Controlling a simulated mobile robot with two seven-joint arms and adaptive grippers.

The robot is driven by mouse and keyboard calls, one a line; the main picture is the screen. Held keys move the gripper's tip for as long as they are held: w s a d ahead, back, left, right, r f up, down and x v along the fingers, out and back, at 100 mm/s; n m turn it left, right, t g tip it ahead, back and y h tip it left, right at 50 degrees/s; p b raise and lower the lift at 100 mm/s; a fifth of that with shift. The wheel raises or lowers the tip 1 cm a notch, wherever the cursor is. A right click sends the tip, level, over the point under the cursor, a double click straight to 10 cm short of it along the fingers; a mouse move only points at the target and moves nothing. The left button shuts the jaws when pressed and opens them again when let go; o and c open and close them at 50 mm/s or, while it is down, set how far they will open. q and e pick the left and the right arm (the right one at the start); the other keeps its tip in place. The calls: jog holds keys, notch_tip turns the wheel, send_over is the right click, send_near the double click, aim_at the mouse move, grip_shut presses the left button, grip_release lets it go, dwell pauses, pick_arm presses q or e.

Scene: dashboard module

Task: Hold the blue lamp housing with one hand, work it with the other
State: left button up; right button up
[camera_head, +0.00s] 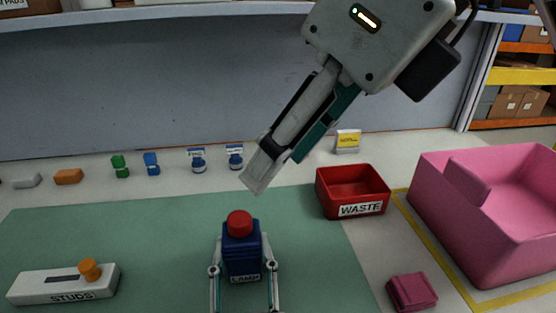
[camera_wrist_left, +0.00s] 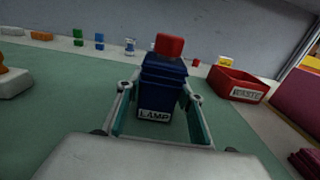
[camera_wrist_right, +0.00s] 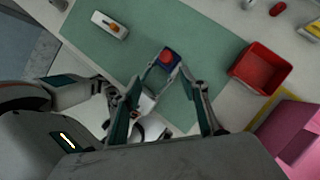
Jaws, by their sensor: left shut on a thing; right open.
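The blue lamp housing (camera_head: 240,252) stands upright on the green mat (camera_head: 160,235), with a "LAMP" label low on its front and a red cap (camera_head: 239,223) on top. My left gripper (camera_head: 243,268) is shut on the housing, one finger on each side; the left wrist view shows the housing (camera_wrist_left: 164,85) between its fingers. My right gripper (camera_head: 275,172) is open and empty, tilted down above and behind the housing. In the right wrist view the red cap (camera_wrist_right: 167,57) shows from above, beyond the fingertips.
A white "STUDS" block (camera_head: 65,285) with an orange knob lies at the left. A red "WASTE" bin (camera_head: 352,190) stands right of the mat, with a large pink bin (camera_head: 490,210) further right and a small magenta block (camera_head: 411,291) in front. Several small items line the back.

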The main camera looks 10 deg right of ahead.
aim_at(239, 217)
jog(key=shift+t+h, duration=0.4)
jog(key=shift+h, duration=0.1)
jog(key=x, duration=1.4)
jog(key=shift+f, duration=0.1)
jog(key=c, duration=1.2)
jog(key=shift+r, duration=3.05)
